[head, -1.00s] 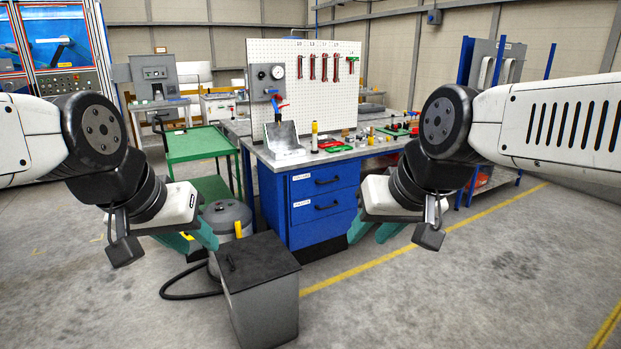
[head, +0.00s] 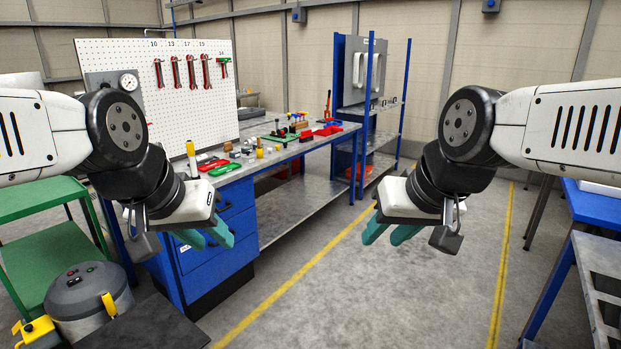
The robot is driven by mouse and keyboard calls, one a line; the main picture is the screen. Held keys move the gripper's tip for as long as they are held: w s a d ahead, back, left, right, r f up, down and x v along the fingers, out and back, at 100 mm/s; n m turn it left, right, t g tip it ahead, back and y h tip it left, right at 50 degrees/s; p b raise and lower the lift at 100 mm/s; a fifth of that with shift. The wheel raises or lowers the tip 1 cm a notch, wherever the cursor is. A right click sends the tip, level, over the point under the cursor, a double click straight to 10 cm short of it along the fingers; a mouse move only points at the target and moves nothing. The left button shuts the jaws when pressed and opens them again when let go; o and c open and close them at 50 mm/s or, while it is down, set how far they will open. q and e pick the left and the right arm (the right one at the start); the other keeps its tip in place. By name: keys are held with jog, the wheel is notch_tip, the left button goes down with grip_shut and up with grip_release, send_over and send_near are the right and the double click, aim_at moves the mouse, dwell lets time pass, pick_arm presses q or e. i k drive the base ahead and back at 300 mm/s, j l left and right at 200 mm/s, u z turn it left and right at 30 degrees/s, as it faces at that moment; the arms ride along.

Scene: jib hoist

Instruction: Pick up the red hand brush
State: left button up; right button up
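No red hand brush can be made out for certain. A flat red object (head: 212,164) lies beside a green one (head: 224,170) on the front part of the workbench (head: 262,160); it is too small to tell what it is. My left gripper (head: 206,236) hangs in front of the blue drawers, its teal fingers apart and nothing between them. My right gripper (head: 390,233) hangs over open floor to the right of the bench, its fingers also apart and empty.
A pegboard (head: 125,60) with red tools stands behind the bench. A green cart (head: 50,245) and a grey drum (head: 88,295) stand at left. A blue rack (head: 370,60) is at the back, a blue table (head: 595,205) at right. The middle floor is clear.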

aim_at(305, 136)
jog(key=i+l+z, duration=0.15)
jog(key=i+z, duration=0.25)
jog(key=i, duration=0.2)
jog(key=i+z, duration=0.45)
jog(key=i+j+u, duration=0.1)
jog(key=i+u, duration=0.15)
jog(key=i, duration=0.4)
jog(key=i+u, duration=0.25)
jog(key=i, duration=0.4)
jog(key=i+l+u, duration=0.25)
jog(key=i, duration=0.4)
jog(key=i+j, duration=0.1)
jog(key=i, duration=0.8)
jog(key=i+j+u, duration=0.1)
jog(key=i, duration=0.75)
